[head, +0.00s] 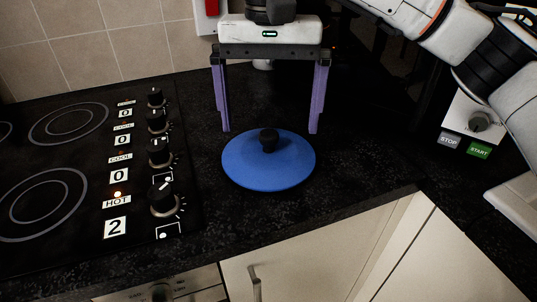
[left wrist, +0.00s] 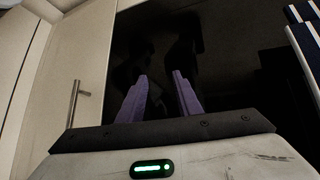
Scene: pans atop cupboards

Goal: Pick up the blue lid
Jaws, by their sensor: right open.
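The round blue lid (head: 268,172) lies flat on the black speckled countertop in the head view. It has a small black knob (head: 269,139) on top. My right gripper (head: 270,131) is open and empty, pointing down at the far side of the lid. Its two purple fingers are wide apart, one towards each side of the knob, and no finger grips the lid. My left gripper (left wrist: 160,75) shows only in the left wrist view, with its purple fingers apart and nothing visible between them. The lid is not in that view.
A black cooktop (head: 90,180) with a row of knobs is left of the lid; one label reads HOT. White cupboards (head: 330,255) are below the counter's front edge. A panel with STOP and START buttons (head: 478,151) is at the right. Counter around the lid is clear.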

